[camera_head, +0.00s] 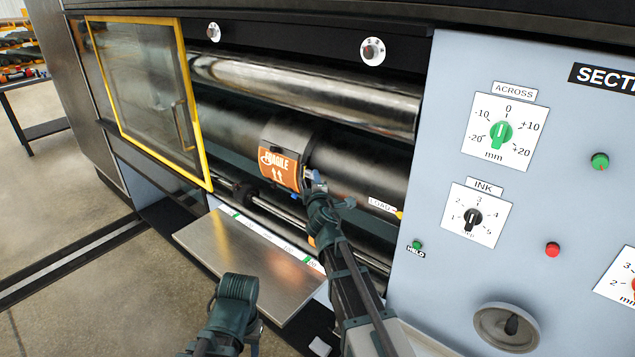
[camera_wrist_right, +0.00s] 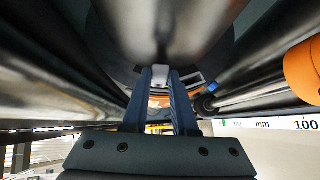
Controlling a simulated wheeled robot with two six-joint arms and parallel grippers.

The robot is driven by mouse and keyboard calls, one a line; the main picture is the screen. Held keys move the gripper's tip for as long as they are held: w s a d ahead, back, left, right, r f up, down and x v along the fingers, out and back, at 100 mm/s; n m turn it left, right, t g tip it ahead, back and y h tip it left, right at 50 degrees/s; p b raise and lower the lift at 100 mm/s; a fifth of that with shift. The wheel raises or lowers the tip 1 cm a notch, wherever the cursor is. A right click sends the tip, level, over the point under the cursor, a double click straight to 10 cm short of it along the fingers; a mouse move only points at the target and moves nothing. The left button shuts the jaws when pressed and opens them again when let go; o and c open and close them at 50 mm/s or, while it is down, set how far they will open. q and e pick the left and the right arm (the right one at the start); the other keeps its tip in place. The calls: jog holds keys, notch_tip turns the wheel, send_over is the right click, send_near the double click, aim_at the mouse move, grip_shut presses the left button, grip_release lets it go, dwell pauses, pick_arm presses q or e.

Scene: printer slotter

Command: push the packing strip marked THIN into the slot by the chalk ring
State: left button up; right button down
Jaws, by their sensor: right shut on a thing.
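My right gripper (camera_head: 314,182) reaches into the press opening at the printing cylinder (camera_head: 345,165), just right of the orange FRAGILE plate (camera_head: 278,168). In the right wrist view its two fingers (camera_wrist_right: 161,78) are closed around a small pale grey piece (camera_wrist_right: 161,74) against the dark cylinder surface. No THIN marking can be read on this piece, and the fingers hide much of it. A slot-like grey opening (camera_wrist_right: 192,79) shows just right of the fingertips. I cannot make out a chalk ring.
A bright steel roller (camera_head: 310,92) runs above the cylinder. A white mm scale (camera_head: 262,233) and a flat metal shelf (camera_head: 245,262) lie below. A yellow-framed guard (camera_head: 206,150) stands left, and the grey control panel (camera_head: 450,130) right. A white tag (camera_head: 382,205) sits on the cylinder's right part.

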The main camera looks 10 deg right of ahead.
jog(key=shift+w+a, duration=0.4)
jog(key=shift+w, duration=0.1)
dwell(0.8)
jog(key=c, duration=0.6)
grip_release()
jog(key=s+a+r+p, duration=0.1)
jog(key=s+a, duration=0.1)
jog(key=s, duration=1.2)
jog(key=s+a+f+m+g+h, duration=0.1)
jog(key=s+f+m+g, duration=0.4)
jog(key=f, duration=0.2)
jog(key=s+a+f+m+g, duration=0.1)
jog(key=s+f+m+g, duration=0.3)
jog(key=f, duration=0.3)
jog(key=s+a+f+g, duration=0.1)
jog(key=s+a+g, duration=0.1)
jog(key=s, duration=0.3)
jog(key=s+a+f+m+g+y, duration=0.1)
jog(key=s+a+f+g, duration=0.1)
jog(key=s+a+g, duration=0.1)
jog(key=s+a+f+m+g+y, duration=0.1)
jog(key=s+a+f+g, duration=0.1)
jog(key=s, duration=0.5)
jog(key=shift+s+a+f+g, duration=0.1)
jog(key=shift+a+g, duration=0.1)
jog(key=shift+a, duration=0.25)
jog(key=shift+s+a+f+g, duration=0.1)
jog(key=shift+a+g, duration=0.1)
jog(key=shift+a, duration=0.25)
